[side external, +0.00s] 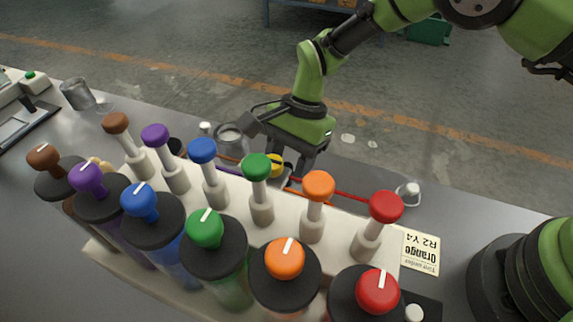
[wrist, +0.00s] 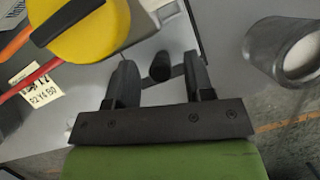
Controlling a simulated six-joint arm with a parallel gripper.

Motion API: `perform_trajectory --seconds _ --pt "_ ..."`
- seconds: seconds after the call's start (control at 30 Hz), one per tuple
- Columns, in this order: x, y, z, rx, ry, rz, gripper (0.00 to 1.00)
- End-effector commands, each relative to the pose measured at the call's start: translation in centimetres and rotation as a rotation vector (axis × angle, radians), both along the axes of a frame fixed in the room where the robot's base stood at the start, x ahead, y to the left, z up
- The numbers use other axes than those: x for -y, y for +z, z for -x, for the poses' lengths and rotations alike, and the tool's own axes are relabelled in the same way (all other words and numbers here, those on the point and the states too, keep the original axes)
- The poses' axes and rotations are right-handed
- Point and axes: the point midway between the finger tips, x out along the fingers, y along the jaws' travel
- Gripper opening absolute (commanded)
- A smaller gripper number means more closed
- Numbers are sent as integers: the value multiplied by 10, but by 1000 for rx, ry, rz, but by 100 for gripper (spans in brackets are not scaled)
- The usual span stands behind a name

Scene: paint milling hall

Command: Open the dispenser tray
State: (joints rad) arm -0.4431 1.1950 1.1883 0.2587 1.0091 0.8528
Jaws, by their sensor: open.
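The paint dispenser (side external: 300,218) is a pale block with a row of coloured-knob plungers and dark-capped colour cylinders, from brown at left to red at right. My gripper (side external: 288,162) is behind it, pointing down, with its fingertips partly hidden by the dispenser. In the wrist view my gripper (wrist: 160,78) is open, and a small dark knob (wrist: 160,66) shows between the fingers, with no clear contact. I cannot tell whether this knob belongs to the tray. A yellow cap with a black bar (wrist: 82,28) is close at upper left. No tray is clearly recognisable.
A metal can (wrist: 284,52) stands right of my gripper in the wrist view. Another can (side external: 77,94) stands at the table's far left. A printed card (side external: 420,250) lies right of the dispenser. A small white-topped item (side external: 408,193) stands behind the card.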

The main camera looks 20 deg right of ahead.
Motion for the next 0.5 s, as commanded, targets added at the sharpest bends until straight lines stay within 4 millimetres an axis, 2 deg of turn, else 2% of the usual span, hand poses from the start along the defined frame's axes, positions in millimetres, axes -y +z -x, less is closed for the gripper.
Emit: perform_trajectory --seconds 0.13,0.4,0.43,0.5 --pt "-4 -10 2 0 1 0 48" --pt "-4 -12 2 1 1 -1 48" --pt "-4 -12 2 1 1 -1 46" --pt "-4 -11 2 1 1 -1 30"
